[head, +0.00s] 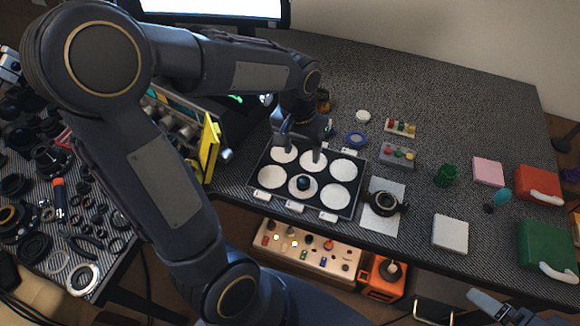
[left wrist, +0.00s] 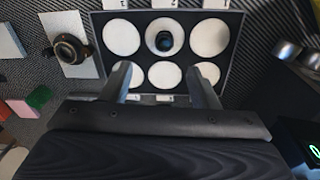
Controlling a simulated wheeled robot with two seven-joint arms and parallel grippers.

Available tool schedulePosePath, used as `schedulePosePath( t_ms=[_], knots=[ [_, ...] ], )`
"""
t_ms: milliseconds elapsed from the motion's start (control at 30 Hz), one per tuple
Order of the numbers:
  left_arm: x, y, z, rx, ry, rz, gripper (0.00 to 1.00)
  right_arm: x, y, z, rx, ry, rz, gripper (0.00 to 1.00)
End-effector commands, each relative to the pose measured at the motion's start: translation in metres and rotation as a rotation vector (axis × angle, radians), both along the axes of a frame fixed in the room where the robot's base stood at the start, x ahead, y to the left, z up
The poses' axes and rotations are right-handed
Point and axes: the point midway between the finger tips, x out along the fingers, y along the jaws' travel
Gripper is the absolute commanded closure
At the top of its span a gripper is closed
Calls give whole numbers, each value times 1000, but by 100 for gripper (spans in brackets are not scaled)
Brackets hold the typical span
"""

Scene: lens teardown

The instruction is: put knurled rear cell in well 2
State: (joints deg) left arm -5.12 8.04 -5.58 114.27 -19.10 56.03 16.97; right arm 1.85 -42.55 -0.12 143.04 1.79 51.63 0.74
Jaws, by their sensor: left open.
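The black tray (head: 361,180) has several round white wells and small white labels along its edges. A small dark round part (head: 303,183), seemingly the knurled rear cell, sits in the front middle well. In the left wrist view the same dark part (left wrist: 164,41) stands in the top middle well, beside a label (left wrist: 165,3) that seems to read 2. My left gripper (head: 301,146) is open over the back of the tray. Its two fingers (left wrist: 160,84) are apart with nothing between them, clear of the dark part. My right gripper (head: 492,305) shows only partly at the lower right.
A dark ringed lens body (head: 384,202) sits on a white sheet (head: 379,224) right of the tray. A yellow frame (head: 209,146) stands left of the tray.

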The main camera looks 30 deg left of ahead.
Motion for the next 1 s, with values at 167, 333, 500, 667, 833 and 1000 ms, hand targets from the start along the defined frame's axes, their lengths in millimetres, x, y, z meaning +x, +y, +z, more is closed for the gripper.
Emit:
schedulePosePath(
  t_ms=[167, 333, 500, 667, 833, 1000],
  knots=[
    [-61, -7, 41, -131, -157, 24, 45, 0, 0, 0, 0, 0, 0, 7],
    [-112, -23, 57, -223, -310, 29, 45, 0, 0, 0, 0, 0, 0, 7],
    [-140, -36, 58, -265, -411, 28, 45, 0, 0, 0, 0, 0, 0, 7],
    [-148, -41, 57, -276, -442, 26, 45, 0, 0, 0, 0, 0, 0, 7],
    [-148, -41, 56, -278, -441, 26, 45, 0, 0, 0, 0, 0, 0, 7],
    [-147, -41, 57, -278, -441, 26, 45, 0, 0, 0, 0, 0, 0, 7]
  ],
)
